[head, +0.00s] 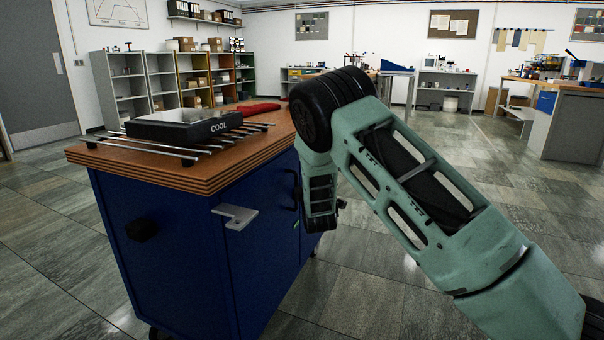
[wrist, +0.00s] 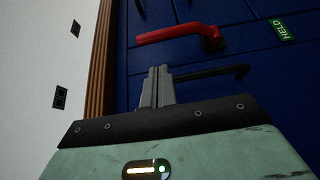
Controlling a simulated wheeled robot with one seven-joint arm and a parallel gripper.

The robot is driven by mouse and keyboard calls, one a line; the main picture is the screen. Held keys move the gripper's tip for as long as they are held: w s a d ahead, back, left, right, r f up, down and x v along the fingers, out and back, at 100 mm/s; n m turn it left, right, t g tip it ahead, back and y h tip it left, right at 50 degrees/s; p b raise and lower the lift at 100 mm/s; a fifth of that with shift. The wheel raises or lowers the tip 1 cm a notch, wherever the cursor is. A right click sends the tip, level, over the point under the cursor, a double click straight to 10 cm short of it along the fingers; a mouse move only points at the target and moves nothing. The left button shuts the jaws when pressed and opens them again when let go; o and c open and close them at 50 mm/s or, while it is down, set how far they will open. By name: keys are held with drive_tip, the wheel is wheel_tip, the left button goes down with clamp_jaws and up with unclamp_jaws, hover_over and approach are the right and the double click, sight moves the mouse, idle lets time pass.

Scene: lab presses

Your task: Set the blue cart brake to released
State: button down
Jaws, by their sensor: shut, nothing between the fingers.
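The blue cart (head: 180,270) stands at left in the head view, with a wooden top. In the wrist view its blue face (wrist: 270,75) fills the right, turned sideways, with the wooden edge at left. A red lever (wrist: 170,35) is mounted on that face; its arm runs from a pivot towards the wooden top. A green label reading HELD (wrist: 283,30) is beyond the pivot, on the side away from the top. My gripper (wrist: 158,70) is shut and empty, its tips just below the lever in the picture, apparently apart from it. In the head view my arm hides the lever and fingers.
A dark bar handle (wrist: 235,71) lies beside my fingertips; contact cannot be told. A black tray marked COOL (head: 190,126), metal rods and a red cloth (head: 258,107) lie on the cart. A grey bracket (head: 235,215) juts from its side. The floor at right is open.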

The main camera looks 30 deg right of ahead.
drive_tip(key=b+x, duration=0.2)
drive_tip(key=x, duration=0.7)
drive_tip(key=shift+w, duration=0.2)
drive_tip(key=shift+b, duration=0.3)
drive_tip(key=shift+s+d+f+m, duration=0.1)
drive_tip(key=shift+s+d+m, duration=0.1)
drive_tip(key=shift+s+m, duration=0.1)
drive_tip(key=shift+s+d+t+b, duration=0.15)
drive_tip(key=shift+t+b, duration=0.15)
drive_tip(key=shift+b, duration=0.15)
drive_tip(key=s+d+f+m+t+h+b, duration=0.1)
drive_tip(key=s+d+f+m+h+b, duration=0.3)
drive_tip(key=f+m+h+b, duration=0.3)
drive_tip(key=shift+s+d+f+m+h+b, duration=0.4)
drive_tip(key=shift+s+m+b, duration=0.45)
drive_tip(key=shift+m+b, duration=2.6)
drive_tip(key=shift+a+r+m+h+p, duration=0.15)
drive_tip(key=shift+m+h+p, duration=0.15)
drive_tip(key=shift+m+p, duration=0.7)
